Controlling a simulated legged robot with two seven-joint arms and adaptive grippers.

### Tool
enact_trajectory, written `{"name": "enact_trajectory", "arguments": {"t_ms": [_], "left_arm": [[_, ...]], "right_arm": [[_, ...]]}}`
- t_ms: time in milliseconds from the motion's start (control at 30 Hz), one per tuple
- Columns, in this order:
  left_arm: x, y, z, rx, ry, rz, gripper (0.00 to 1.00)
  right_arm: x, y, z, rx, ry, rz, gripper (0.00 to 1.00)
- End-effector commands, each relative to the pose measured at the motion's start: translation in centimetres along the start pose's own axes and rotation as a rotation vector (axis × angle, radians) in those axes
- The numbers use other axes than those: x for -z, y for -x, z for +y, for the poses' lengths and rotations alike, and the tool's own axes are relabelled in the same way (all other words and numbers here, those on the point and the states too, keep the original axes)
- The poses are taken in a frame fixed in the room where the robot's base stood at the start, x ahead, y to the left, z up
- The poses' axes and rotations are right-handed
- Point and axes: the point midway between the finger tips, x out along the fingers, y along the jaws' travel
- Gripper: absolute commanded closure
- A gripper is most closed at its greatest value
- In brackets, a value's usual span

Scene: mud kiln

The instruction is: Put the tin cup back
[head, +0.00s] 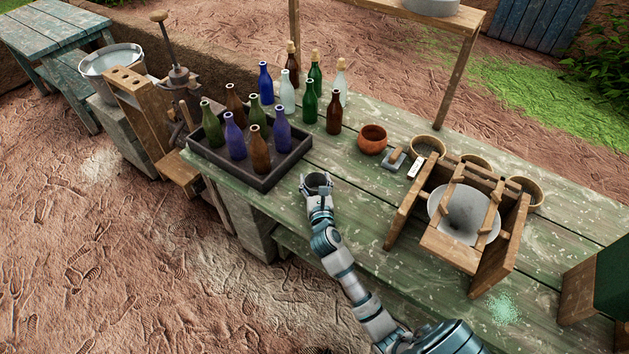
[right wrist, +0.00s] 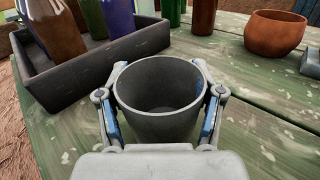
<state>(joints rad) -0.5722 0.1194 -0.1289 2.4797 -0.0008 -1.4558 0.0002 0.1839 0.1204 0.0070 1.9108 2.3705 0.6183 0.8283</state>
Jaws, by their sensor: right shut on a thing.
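The tin cup (right wrist: 160,92) is a dark grey, open-topped cup, upright and empty inside in the right wrist view. My right gripper (right wrist: 160,105) is shut around it, with one finger on each side. In the head view the right gripper (head: 317,186) and the cup (head: 318,178) are over the front edge part of the green table (head: 345,205), just right of the bottle tray. I cannot tell whether the cup's base touches the table. My left gripper is not in view.
A dark tray (head: 262,181) of several bottles stands left of the cup. More bottles stand behind it. Bare boards lie between cup and frame.

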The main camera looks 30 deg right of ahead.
Motion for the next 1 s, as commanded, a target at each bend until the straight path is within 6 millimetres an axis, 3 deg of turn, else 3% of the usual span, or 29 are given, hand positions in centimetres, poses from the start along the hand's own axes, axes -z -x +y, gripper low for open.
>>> {"name": "enact_trajectory", "arguments": {"t_ms": [133, 167, 233, 633, 767, 1000], "left_arm": [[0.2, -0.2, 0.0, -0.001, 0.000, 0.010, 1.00], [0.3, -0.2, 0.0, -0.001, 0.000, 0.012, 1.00], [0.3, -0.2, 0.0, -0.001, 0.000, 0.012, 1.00], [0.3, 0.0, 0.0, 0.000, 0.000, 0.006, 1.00], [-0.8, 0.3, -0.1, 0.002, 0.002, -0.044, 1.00], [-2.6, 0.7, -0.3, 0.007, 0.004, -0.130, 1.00]], "right_arm": [[0.3, 0.0, 0.0, 0.000, 0.001, 0.001, 0.73], [0.2, 0.0, 0.0, 0.001, 0.001, 0.001, 0.26], [0.2, 0.0, 0.0, 0.000, 0.001, 0.001, 0.08], [-0.1, 0.0, 0.0, 0.000, 0.000, -0.001, 0.08], [0.0, 1.9, 0.0, -0.001, 0.000, 0.002, 0.08], [0.0, 7.4, 0.0, -0.001, -0.001, 0.003, 0.08]]}}
